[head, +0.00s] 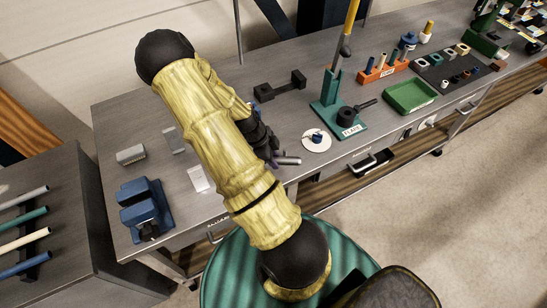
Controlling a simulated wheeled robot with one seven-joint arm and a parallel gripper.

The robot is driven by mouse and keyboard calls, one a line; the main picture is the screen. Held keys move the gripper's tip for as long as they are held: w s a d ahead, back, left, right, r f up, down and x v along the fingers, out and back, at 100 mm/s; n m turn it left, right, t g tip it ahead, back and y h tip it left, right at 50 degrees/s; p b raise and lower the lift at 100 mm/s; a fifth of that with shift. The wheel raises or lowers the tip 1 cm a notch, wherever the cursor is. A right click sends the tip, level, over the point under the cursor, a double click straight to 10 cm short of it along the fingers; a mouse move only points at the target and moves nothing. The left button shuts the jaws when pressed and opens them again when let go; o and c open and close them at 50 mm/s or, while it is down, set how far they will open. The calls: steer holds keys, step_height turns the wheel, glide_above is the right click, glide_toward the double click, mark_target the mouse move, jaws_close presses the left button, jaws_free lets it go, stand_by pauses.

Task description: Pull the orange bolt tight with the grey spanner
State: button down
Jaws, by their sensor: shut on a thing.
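My gripper (268,148) is dark and partly hidden behind my yellow arm, over the front edge of the grey bench. It is shut on a grey bar-like piece (289,160), whose rounded end sticks out to the right. This may be the grey spanner, but its head is hidden and I cannot tell for sure. I cannot make out the orange bolt; my arm covers part of the bench. A green stand (331,88) with a label plate and a dark round part with a handle (353,115) stand right of the gripper.
A white disc (316,146) with a blue piece lies just right of the gripper. A black dumbbell-shaped block (279,86) is behind. A blue vice-like block (144,206) is at left. An orange rack (384,74) and green tray (411,97) stand right. A drawer (377,160) protrudes below.

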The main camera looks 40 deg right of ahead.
steer(key=shift+f+b, duration=1)
steer(key=shift+f, duration=0.4)
stand_by(1.7)
steer(key=shift+s+a+r, duration=0.1)
steer(key=shift+s+a+m, duration=0.2)
steer(key=shift+a+m, duration=0.05)
steer(key=shift+m, duration=0.25)
steer(key=shift+s+p, duration=0.1)
steer(key=shift+p, duration=0.25)
steer(key=shift+s+a+m+g, duration=0.1)
steer(key=shift+a+m+g, duration=0.2)
steer(key=shift+m, duration=0.1)
steer(key=shift+s, duration=0.1)
steer(key=shift+s+a+m+y+p, duration=0.1)
steer(key=shift+a+m+y+p, duration=0.1)
steer(key=shift+m+y+p, duration=0.1)
steer(key=shift+s+a+m, duration=0.1)
steer(key=shift+a+m, duration=0.1)
steer(key=shift+m, duration=0.1)
steer(key=shift+s+a, duration=0.1)
steer(key=shift+a, duration=0.05)
stand_by(0.4)
